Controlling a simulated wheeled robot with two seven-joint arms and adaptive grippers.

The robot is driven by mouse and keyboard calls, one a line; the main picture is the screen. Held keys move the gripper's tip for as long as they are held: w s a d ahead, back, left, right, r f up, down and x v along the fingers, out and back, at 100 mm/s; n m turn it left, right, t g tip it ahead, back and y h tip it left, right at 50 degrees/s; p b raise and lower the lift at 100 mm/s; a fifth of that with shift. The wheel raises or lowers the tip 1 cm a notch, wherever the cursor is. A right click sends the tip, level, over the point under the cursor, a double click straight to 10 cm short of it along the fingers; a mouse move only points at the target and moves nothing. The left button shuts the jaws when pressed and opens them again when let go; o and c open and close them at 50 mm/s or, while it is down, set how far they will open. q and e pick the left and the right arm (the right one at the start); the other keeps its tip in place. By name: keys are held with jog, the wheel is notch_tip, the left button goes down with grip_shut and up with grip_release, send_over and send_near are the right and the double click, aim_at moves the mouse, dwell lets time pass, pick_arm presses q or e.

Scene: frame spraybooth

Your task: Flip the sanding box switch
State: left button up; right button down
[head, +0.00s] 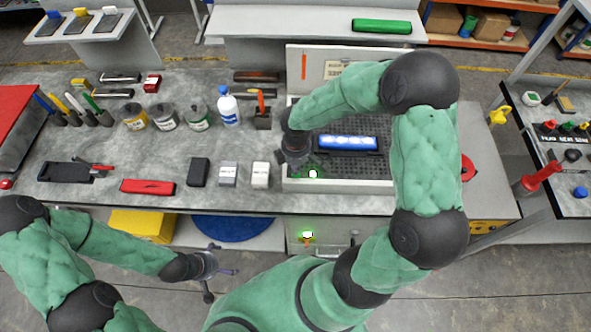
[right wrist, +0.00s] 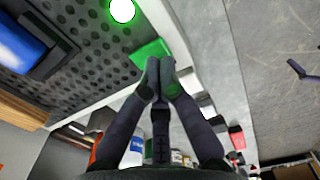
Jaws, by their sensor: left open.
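The sanding box (head: 388,168) is a pale-rimmed tray with a dark perforated bed, on the bench at centre right. At its front left corner is a green switch piece (right wrist: 150,54), beside a bright green lit lamp (head: 313,174), which also shows in the right wrist view (right wrist: 122,10). My right gripper (head: 299,168) is over this corner. In the right wrist view its fingertips (right wrist: 161,78) are together, at the green piece; whether they touch it is unclear. Nothing shows between them. My left gripper (head: 215,265) is open and empty in front of the bench.
A long blue block (head: 347,143) lies on the perforated bed. A white box (head: 261,175), a grey box (head: 228,174) and a black box (head: 199,172) stand left of the tray. Another green lamp (head: 307,235) glows below the bench edge.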

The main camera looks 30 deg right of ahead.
jog(key=shift+f+b, duration=1)
jog(key=shift+f, duration=0.2)
dwell(1.3)
jog(key=shift+r, duration=0.15)
jog(key=shift+r+p, duration=0.55)
jog(key=shift+p, duration=0.1)
jog(key=shift+r+p, duration=2.25)
jog(key=shift+r, duration=0.6)
jog(key=shift+f, duration=0.1)
